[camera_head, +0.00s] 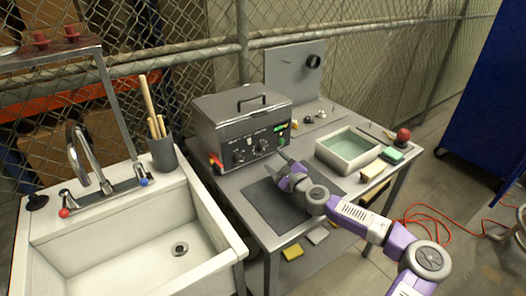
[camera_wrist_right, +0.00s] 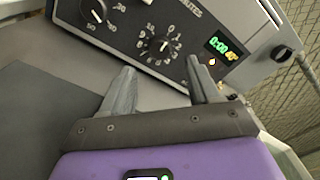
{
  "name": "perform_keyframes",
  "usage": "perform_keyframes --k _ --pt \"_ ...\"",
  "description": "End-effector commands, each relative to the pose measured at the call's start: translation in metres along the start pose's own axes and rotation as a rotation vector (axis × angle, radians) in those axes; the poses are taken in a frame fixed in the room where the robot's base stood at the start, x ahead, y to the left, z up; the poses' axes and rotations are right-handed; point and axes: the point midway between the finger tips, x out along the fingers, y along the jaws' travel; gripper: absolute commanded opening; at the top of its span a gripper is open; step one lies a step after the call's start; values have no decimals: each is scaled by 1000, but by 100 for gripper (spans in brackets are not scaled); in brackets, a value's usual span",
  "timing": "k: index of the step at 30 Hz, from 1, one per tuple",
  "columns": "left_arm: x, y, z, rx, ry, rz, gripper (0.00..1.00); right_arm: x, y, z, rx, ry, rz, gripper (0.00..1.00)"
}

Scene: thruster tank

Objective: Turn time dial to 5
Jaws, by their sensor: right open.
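The grey tank machine (camera_head: 240,125) stands on the metal table, its front panel facing me. In the right wrist view the time dial (camera_wrist_right: 157,45) is a small black knob ringed by numbers, below lettering ending in "UTES". I cannot tell exactly which number its pointer marks. My left gripper is not in view.
Another numbered knob (camera_wrist_right: 92,10) sits left of the dial, and a black side knob (camera_wrist_right: 282,53) to its right. A dark mat (camera_head: 270,208) lies in front of the machine. A water-filled basin (camera_head: 322,153) stands right, a white sink (camera_head: 120,240) left.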

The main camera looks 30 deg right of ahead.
Motion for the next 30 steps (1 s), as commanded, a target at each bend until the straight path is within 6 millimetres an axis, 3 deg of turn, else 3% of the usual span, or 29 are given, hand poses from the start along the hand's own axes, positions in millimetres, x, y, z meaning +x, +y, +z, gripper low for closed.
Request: perform_keyframes --k 10,23,30 --pt "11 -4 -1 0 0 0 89 49 1 1 -1 -2 0 61" --pt "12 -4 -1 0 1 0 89 59 0 1 -1 -1 0 61" --pt "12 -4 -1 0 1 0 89 59 0 1 -1 -1 0 27"
